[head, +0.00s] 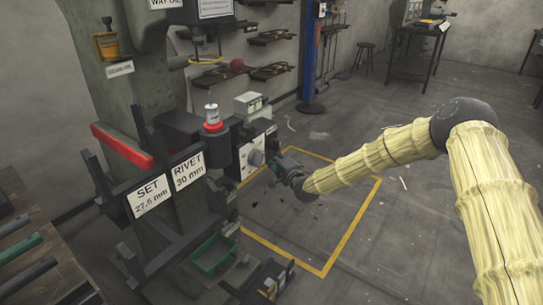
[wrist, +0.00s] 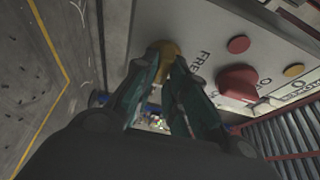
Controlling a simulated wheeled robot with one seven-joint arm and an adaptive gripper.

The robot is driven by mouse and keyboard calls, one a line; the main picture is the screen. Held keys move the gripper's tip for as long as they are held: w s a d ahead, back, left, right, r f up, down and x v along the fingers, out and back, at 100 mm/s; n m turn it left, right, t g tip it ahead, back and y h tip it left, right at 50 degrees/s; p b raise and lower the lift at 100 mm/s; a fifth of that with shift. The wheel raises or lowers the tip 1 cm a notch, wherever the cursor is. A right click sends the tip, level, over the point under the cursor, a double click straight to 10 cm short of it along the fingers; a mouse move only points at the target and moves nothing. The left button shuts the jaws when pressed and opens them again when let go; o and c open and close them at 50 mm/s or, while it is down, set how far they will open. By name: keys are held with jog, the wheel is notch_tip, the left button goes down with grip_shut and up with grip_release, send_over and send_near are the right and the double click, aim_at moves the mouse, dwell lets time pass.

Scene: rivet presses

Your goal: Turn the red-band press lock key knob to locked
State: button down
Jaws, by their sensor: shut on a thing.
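The red-band press (head: 122,146) stands at the left in the head view, a grey-green column with a red band on its side. Its control box has a pale front panel (head: 258,144). In the wrist view a brass-yellow knob (wrist: 165,47) sits on the panel beside a label that reads "FREE". My gripper (wrist: 164,62) has its fingertips on either side of this knob and is shut on it. The fingers hide part of the knob, so its exact angle is unclear. In the head view my gripper (head: 278,164) is at the panel's right side.
A large red knob (wrist: 238,82), a red button (wrist: 238,45) and a small yellow one (wrist: 294,70) sit close by on the panel. Signs (head: 187,171), dark bars and a green bin (head: 213,256) are at the press's front. Yellow-lined floor to the right is open.

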jog(key=shift+f, duration=0.1)
dwell(0.3)
jog(key=c, duration=1.4)
grip_release()
jog(key=shift+c, duration=0.2)
jog(key=v, duration=1.2)
jog(key=shift+s, duration=0.1)
